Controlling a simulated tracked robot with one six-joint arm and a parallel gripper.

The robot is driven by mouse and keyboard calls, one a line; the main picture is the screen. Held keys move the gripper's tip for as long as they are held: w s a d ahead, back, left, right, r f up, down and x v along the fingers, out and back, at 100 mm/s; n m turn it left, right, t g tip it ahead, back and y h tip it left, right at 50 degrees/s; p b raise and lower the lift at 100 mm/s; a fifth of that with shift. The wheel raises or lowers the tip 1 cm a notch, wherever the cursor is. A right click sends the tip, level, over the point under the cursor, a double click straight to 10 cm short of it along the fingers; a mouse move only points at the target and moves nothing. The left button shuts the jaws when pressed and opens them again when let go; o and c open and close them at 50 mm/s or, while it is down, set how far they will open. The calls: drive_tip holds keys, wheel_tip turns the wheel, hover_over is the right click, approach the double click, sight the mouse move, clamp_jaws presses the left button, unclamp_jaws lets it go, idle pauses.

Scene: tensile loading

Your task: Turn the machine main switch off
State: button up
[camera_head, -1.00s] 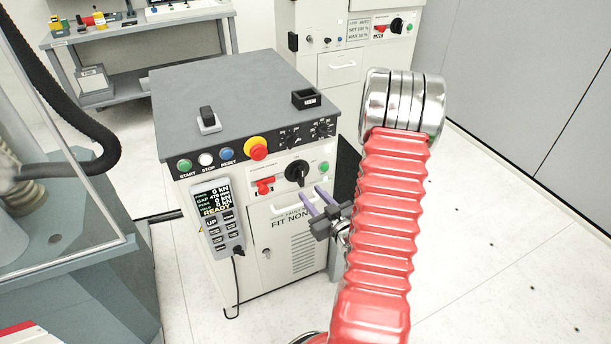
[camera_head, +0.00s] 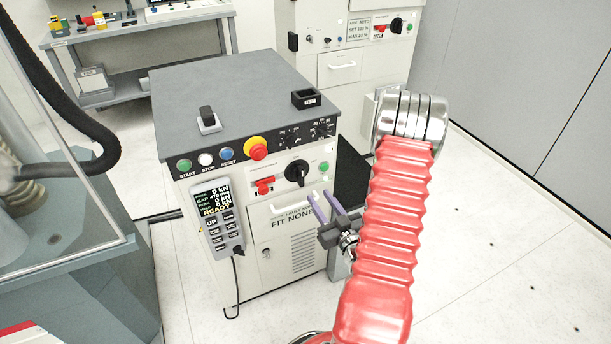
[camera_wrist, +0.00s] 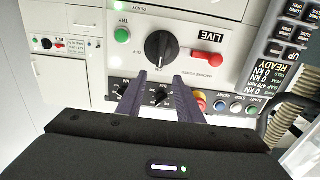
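The grey-topped control cabinet (camera_head: 225,85) stands in the middle of the head view. Its front panel carries a black rotary knob (camera_head: 297,173), likely the main switch, with a red handle (camera_head: 264,186) to its left and a green button (camera_head: 324,167) to its right. In the wrist view the panel is upside down. The knob (camera_wrist: 159,45) is beyond my fingertips, beside a sign reading LIVE. My gripper (camera_head: 321,199) has two purple fingers, apart and empty, in front of the panel, below and right of the knob. I see no contact with the knob.
An emergency stop button (camera_head: 257,148) and start, stop and reset buttons sit at the cabinet's front edge. A pendant (camera_head: 218,220) reading READY hangs at its left. A second cabinet (camera_head: 340,65) with a similar knob stands behind. Floor is clear at right.

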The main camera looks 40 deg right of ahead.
sight(303, 173)
drive_tip(key=x, duration=1.2)
drive_tip(key=shift+w, duration=0.1)
drive_tip(key=shift+c, duration=0.5)
